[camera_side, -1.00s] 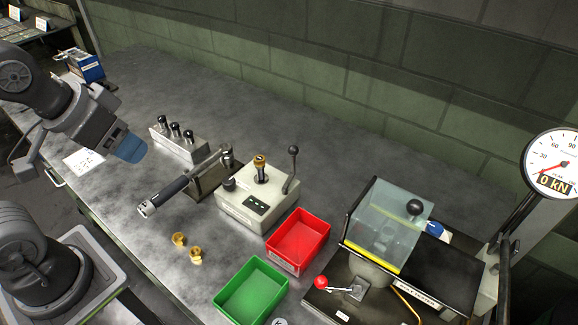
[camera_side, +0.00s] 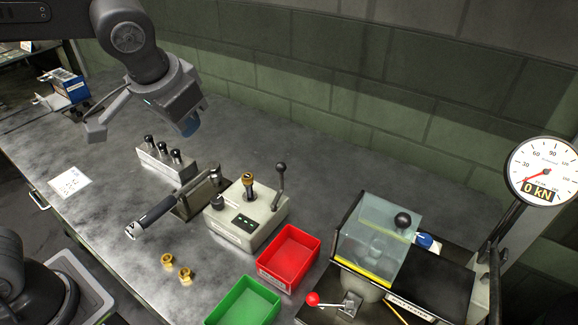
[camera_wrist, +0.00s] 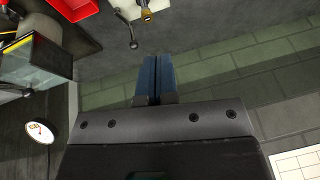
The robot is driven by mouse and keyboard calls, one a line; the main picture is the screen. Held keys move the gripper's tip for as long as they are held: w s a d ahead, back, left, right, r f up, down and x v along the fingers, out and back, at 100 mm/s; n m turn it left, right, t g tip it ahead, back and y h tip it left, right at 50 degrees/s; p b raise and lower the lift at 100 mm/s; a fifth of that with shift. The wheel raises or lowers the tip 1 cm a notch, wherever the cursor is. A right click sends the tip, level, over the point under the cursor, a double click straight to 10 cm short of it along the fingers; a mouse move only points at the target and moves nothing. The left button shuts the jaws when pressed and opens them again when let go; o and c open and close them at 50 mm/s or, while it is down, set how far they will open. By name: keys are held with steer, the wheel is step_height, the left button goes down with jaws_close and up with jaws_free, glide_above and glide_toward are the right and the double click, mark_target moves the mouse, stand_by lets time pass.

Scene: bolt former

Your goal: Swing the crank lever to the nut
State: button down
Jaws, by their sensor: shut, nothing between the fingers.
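A crank lever (camera_side: 278,188) with a dark ball knob stands up at the right side of a grey box (camera_side: 240,222). A brass nut (camera_side: 248,180) with a dark stem sits on top of the box, left of the lever. In the wrist view, the lever's knob (camera_wrist: 133,44) and the brass nut (camera_wrist: 146,15) show at the top. My gripper (camera_side: 190,126) is shut and empty, its blue fingers high above the bench, left of and beyond the box. It touches neither lever nor nut. Its fingertips also show in the wrist view (camera_wrist: 155,58).
Two brass pieces (camera_side: 167,261) lie on the bench in front. A block with dark pegs (camera_side: 163,160) and a fixture with a long handle (camera_side: 150,216) stand left of the box. A red bin (camera_side: 263,269), green bin (camera_side: 213,318) and shielded press (camera_side: 345,262) are right and front.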

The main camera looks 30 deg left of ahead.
steer(key=w+d+f+y, duration=0.1)
steer(key=w+d, duration=0.3)
steer(key=d, duration=0.4)
steer(key=w+d+f+y, duration=0.1)
steer(key=w+d+f, duration=0.3)
steer(key=d, duration=0.4)
steer(key=shift+w+d+t+y, duration=0.2)
steer(key=shift+w+t+y, duration=0.15)
steer(key=shift+w, duration=0.3)
steer(key=shift+f, duration=0.1)
steer(key=a+r+x, duration=0.1)
steer(key=a+x, duration=0.1)
steer(key=x, duration=1)
steer(key=shift+a+f, duration=0.25)
steer(key=shift+a, duration=0.2)
